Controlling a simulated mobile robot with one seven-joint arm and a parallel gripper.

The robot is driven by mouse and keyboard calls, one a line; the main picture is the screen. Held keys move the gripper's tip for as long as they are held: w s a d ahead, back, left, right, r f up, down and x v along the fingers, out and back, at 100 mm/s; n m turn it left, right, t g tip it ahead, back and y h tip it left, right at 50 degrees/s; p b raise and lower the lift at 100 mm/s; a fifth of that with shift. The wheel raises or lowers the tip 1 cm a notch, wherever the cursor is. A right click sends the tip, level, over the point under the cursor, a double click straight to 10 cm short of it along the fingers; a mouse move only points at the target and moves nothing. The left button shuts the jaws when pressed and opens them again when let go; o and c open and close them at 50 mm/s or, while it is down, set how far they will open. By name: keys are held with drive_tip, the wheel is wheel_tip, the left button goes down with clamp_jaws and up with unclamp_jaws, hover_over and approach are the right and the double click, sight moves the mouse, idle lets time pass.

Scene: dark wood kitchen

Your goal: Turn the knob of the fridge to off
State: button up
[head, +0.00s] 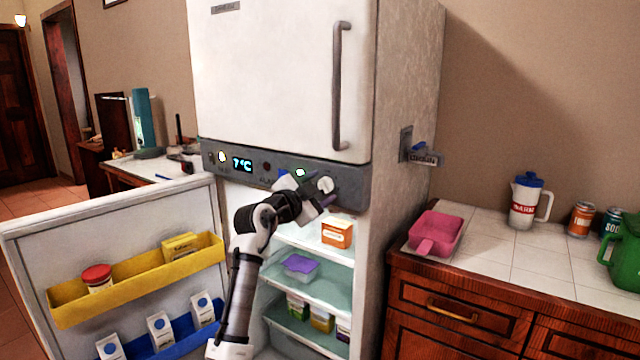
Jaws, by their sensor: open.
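The white fridge (270,80) stands in the middle of the head view with its lower door open to the left. A dark control panel (215,152) runs across it between the upper door and the lower compartment. The panel's display reads 7°C. A round white knob (325,184) sits toward the panel's right end. My gripper (322,190) is open at the knob, its fingers reaching around or in front of it. I cannot tell whether they touch it. The knob's markings are too small to read, and the gripper partly hides the panel there.
The open fridge door (120,210) with yellow and blue bins spreads to the left of my arm. Fridge shelves (310,285) hold several boxes and a container. A tiled counter (480,250) with a pink scoop-like dish (436,232), a jug (527,202) and cans stands to the right.

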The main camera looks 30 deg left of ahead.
drive_tip(key=shift+w, duration=0.35)
drive_tip(key=shift+c, duration=0.4)
drive_tip(key=c, duration=0.9)
